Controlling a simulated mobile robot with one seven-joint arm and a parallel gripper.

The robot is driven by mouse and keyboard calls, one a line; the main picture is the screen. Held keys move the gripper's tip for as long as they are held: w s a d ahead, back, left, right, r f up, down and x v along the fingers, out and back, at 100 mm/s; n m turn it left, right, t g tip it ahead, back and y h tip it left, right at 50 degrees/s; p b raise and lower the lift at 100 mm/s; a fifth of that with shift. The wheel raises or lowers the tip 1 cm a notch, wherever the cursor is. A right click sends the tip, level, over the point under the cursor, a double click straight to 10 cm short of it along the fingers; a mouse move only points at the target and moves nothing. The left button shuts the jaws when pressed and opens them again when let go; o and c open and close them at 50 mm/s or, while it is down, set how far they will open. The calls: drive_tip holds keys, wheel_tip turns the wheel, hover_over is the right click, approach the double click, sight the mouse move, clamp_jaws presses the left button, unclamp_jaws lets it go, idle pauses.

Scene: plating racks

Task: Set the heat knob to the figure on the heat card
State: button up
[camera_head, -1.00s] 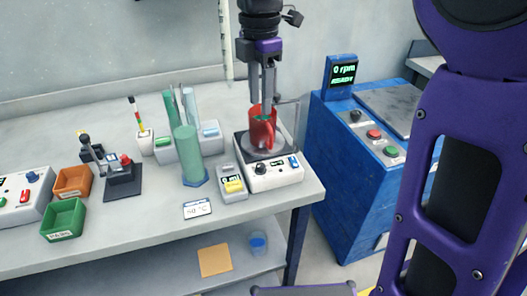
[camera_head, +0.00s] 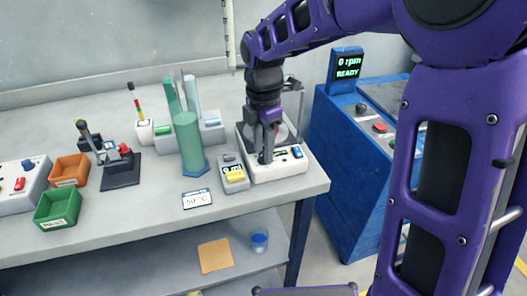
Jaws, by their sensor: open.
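The heat card (camera_head: 197,198) lies flat near the table's front edge; its small print appears to read 50 °C. The white hotplate (camera_head: 286,167) stands at the table's right end, with a blue switch (camera_head: 297,152) on its front panel. My gripper (camera_head: 265,159) is open and points down at the left part of that panel, where the heat knob is. The fingers cover the knob, so its setting and any contact cannot be told. The red beaker on the hotplate is mostly hidden behind my arm.
A blue cabinet (camera_head: 345,150) with a screen reading 0 rpm READY is at right. Orange (camera_head: 70,170) and green (camera_head: 58,209) bins are at left.

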drive_tip(key=shift+f, duration=0.35)
clamp_jaws()
